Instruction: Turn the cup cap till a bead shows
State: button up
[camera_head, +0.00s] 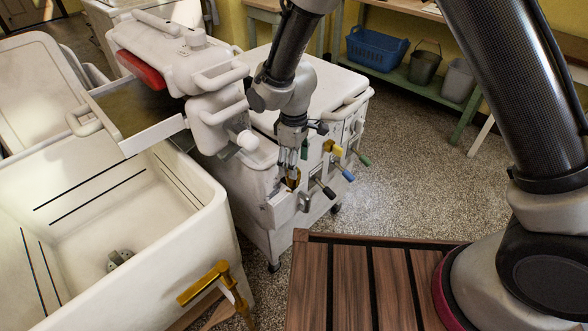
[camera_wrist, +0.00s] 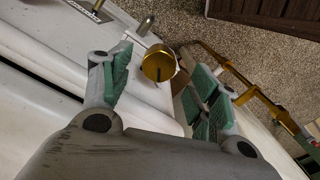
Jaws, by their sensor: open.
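The brass cup cap (camera_wrist: 158,63) is round, with a short dark slot mark on its face. In the wrist view it lies between the green-padded fingers of my gripper (camera_wrist: 157,80), near their tips. The fingers are open, with a gap on each side of the cap; I cannot tell if either touches it. In the head view my gripper (camera_head: 290,165) points down at the front corner of the white washer (camera_head: 250,195), over the small brass cup (camera_head: 293,181), which the fingers partly hide. I see no bead.
Levers with black (camera_head: 322,188), blue (camera_head: 342,171), yellow (camera_head: 333,149) and green (camera_head: 362,157) grips stick out just right of my gripper. A white tub (camera_head: 215,240) with a brass tap (camera_head: 215,283) stands left. The wringer (camera_head: 220,105) rises behind. Speckled floor is open at right.

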jog(key=shift+f, duration=1.75)
jog(key=c, duration=1)
jog(key=m, duration=0.3)
jog(key=shift+m, duration=0.4)
jog(key=m, duration=0.3)
jog(key=shift+s+m, duration=0.1)
jog(key=shift+m, duration=0.2)
jog(key=m, duration=0.4)
jog(key=shift+m, duration=0.3)
jog(key=shift+a+m, duration=0.15)
jog(key=shift+m, duration=1.65)
